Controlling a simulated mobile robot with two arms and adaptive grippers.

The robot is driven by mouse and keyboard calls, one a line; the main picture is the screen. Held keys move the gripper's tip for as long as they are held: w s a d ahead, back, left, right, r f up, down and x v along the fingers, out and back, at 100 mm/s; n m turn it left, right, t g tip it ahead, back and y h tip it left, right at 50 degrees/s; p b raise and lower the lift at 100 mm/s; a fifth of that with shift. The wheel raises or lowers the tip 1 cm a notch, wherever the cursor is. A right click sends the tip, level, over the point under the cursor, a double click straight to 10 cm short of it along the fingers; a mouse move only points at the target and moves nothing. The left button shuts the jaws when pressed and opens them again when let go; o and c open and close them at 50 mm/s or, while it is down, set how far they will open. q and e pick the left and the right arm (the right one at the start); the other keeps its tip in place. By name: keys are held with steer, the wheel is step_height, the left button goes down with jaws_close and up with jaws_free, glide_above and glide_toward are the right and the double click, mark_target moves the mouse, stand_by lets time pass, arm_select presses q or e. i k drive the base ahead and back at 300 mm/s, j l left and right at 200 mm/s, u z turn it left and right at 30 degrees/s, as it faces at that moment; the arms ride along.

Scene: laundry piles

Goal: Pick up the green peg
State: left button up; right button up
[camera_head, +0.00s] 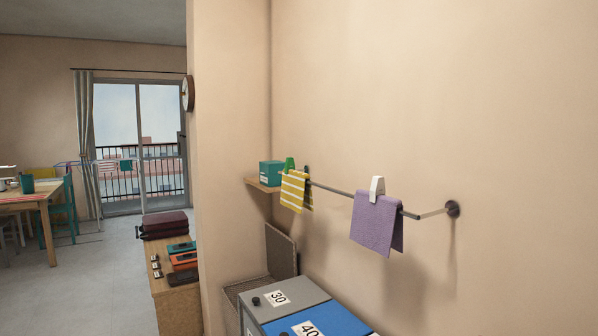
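A green peg (289,164) is clipped at the top of a yellow and white striped cloth (293,190), which hangs on the left part of a wall rail (345,193). A white peg (377,188) sits on top of a purple cloth (374,222) further right on the same rail. Neither of my grippers shows in the head view.
A small wooden shelf (262,185) with a teal box (271,173) is just left of the green peg. Below the rail stand bins with grey (283,297) and blue (325,319) lids marked 30 and 40. A wooden cabinet (178,303) with folded items stands left, beside open floor (95,280).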

mark_target(290, 163)
steer(key=i+j, duration=0.1)
steer(key=i+j+z, duration=0.15)
steer(key=i+j, duration=0.35)
steer(key=i+j+z, duration=0.15)
steer(key=i+j, duration=0.3)
steer(key=j, duration=0.3)
